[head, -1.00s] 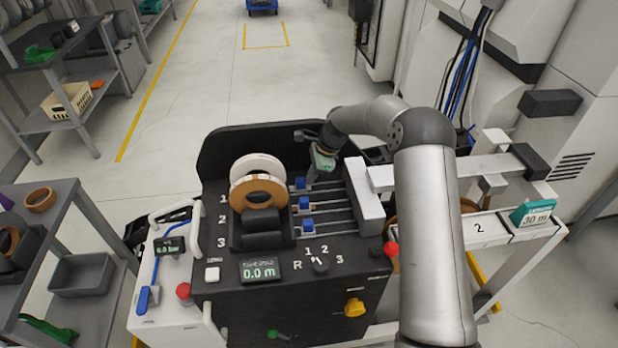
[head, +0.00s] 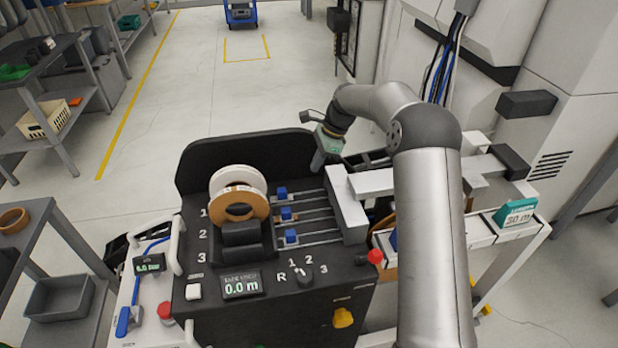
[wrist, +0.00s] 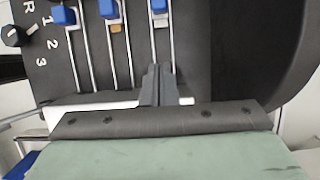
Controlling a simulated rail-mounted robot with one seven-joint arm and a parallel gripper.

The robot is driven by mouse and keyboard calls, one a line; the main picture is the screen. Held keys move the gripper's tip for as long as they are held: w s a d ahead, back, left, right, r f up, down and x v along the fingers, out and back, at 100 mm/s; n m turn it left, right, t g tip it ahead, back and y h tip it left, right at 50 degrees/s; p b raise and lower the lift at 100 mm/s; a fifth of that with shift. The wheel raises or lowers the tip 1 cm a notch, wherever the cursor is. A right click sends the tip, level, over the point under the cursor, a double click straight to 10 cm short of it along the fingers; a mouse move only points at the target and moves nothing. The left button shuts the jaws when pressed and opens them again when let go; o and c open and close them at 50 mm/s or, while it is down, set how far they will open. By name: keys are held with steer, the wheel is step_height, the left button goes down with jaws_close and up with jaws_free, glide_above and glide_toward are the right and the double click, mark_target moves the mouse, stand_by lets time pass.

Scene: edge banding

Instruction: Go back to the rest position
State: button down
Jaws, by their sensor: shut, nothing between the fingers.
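My gripper (head: 318,162) is above the back right part of the black edge banding machine (head: 225,147), near the far ends of the rails. In the wrist view its fingers (wrist: 158,85) are together with nothing between them. The three blue sliders, one of them a blue slider (head: 281,193) nearest the back, sit on the rails to the left of my gripper. Blue sliders such as this one (wrist: 109,9) also show at the top of the wrist view. My gripper appears apart from them.
A white roll and an orange-brown roll (head: 240,212) stand on the machine's left. A grey block (head: 347,205) crosses the rails' right ends. A red knob (head: 375,257) is at the right edge. A shelf (head: 50,215) stands at left.

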steer(key=s+d+r+n+h, duration=0.1)
steer(key=s+d+r+n, duration=0.3)
steer(key=s, duration=0.5)
steer(key=s+d+r+n+h, duration=0.1)
steer(key=s+r+n+h, duration=0.1)
steer(key=s+r+n, duration=0.35)
steer(key=s+d+f+n, duration=0.1)
steer(key=s+d+n, duration=0.2)
steer(key=s, duration=1)
steer(key=s+d+n+t+h, duration=0.1)
steer(key=s+d+n, duration=0.2)
steer(key=s, duration=1.1)
steer(key=shift+f, duration=0.4)
